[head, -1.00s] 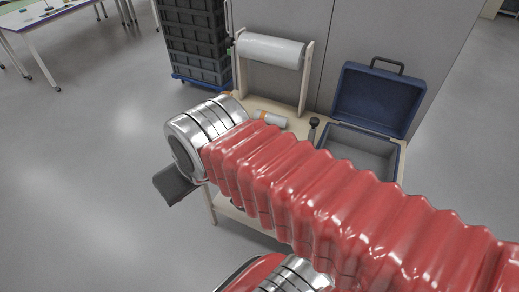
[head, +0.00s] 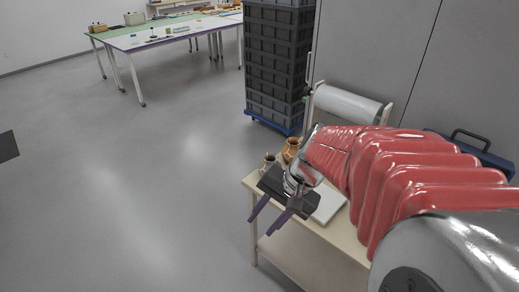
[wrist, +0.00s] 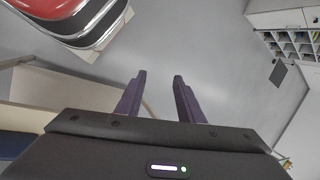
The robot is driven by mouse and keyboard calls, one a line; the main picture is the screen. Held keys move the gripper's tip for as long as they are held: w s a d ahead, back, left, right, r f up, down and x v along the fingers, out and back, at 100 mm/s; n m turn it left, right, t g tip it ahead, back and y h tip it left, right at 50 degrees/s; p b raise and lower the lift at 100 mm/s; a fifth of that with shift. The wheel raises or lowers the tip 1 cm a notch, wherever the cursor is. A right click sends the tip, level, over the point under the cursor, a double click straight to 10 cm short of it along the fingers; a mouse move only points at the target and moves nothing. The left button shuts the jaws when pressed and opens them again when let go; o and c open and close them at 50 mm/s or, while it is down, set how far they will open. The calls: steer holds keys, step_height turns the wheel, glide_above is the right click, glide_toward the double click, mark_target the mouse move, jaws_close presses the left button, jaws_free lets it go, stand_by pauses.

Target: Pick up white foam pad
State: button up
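A flat white slab (head: 328,206), which looks like the white foam pad, lies on the wooden bench top (head: 341,239). My arm and gripper hide part of it. My gripper (head: 261,228) is in front of and left of the slab, with its purple fingers reaching past the bench's left front edge. In the wrist view my gripper (wrist: 160,77) is open, its two fingers apart with only grey floor between them. The slab cannot be made out in the wrist view.
Two small jugs, one greenish (head: 269,161) and one brown (head: 291,149), stand at the bench's back left, close to my gripper. A white roll (head: 346,103) on a stand and a blue case (head: 484,152) are behind my arm. Stacked dark crates (head: 275,70) stand behind the bench.

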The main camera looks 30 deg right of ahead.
steer(key=d+f+m+t, duration=0.3)
steer(key=d+f+m, duration=0.2)
steer(key=d, duration=0.5)
steer(key=d+f+m+t, duration=0.3)
steer(key=d+f+m, duration=0.2)
steer(key=d+m, duration=0.4)
steer(key=d+f+m+t, duration=0.4)
steer(key=d+m, duration=0.4)
steer(key=d, duration=0.2)
steer(key=shift+s+d+f, duration=0.4)
steer(key=shift+f, duration=0.25)
steer(key=shift+x, duration=4.35)
steer(key=shift+x, duration=2.6)
steer(key=shift+a, duration=0.1)
